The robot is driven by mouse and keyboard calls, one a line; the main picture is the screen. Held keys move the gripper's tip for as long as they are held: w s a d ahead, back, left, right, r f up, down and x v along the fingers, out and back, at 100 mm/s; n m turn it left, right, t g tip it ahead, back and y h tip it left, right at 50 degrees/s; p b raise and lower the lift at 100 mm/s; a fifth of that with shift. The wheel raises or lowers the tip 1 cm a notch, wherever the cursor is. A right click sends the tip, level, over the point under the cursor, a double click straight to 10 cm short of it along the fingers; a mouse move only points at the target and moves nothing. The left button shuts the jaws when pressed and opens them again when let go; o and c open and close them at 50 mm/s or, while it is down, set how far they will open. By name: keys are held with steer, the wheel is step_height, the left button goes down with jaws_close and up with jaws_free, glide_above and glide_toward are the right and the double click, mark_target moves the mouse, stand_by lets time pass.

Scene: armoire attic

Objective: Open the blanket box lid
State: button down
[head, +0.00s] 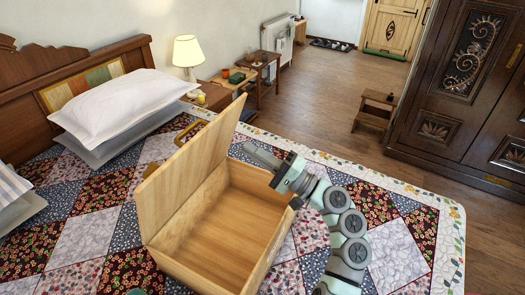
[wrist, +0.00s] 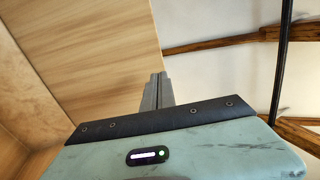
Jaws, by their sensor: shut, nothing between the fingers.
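The blanket box (head: 225,225) is a light wooden chest resting on the patchwork bed cover. Its lid (head: 190,155) stands raised, roughly upright along the box's left side. The inside of the box is visible and looks empty. My gripper (head: 247,149) is shut and empty, over the far end of the box, with its fingertips toward the lid. In the wrist view the closed fingers (wrist: 158,78) show against the edge of a wooden panel (wrist: 90,45), which looks like the lid. I cannot tell whether they touch it.
A white pillow (head: 125,105) lies on the bed to the left. A lit lamp (head: 188,52) stands beyond it. A dark carved armoire (head: 460,85) stands at the right, with a small step stool (head: 375,112) beside it. The floor (head: 325,90) between is mostly clear.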

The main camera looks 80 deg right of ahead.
mark_target(214, 126)
steer(key=p+x, duration=0.2)
steer(key=x, duration=0.7)
steer(key=shift+w+d, duration=0.1)
